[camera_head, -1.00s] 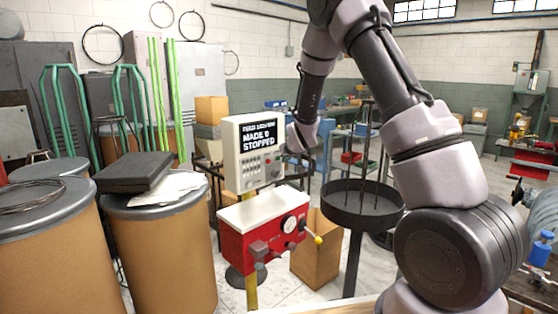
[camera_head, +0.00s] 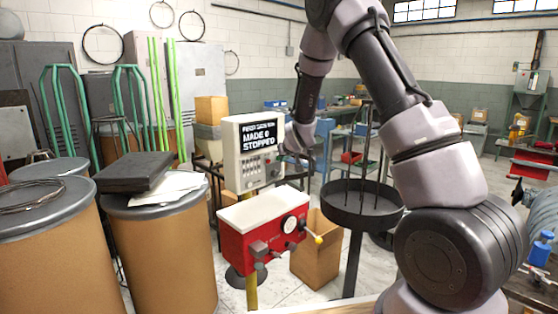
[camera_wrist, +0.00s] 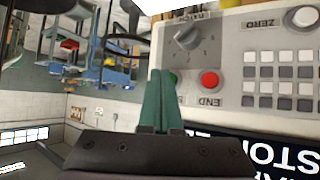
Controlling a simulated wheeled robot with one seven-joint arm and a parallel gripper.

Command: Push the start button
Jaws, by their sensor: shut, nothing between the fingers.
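In the head view my wrist is at the box's right edge; the fingertips are not clear.
A grey knob (camera_wrist: 187,37), a ZERO button (camera_wrist: 305,16) and a keypad (camera_wrist: 280,80) share the panel face. Below the box is a red machine (camera_head: 262,240) with a gauge and lever. A black round tray (camera_head: 362,218) on a post stands to the right.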

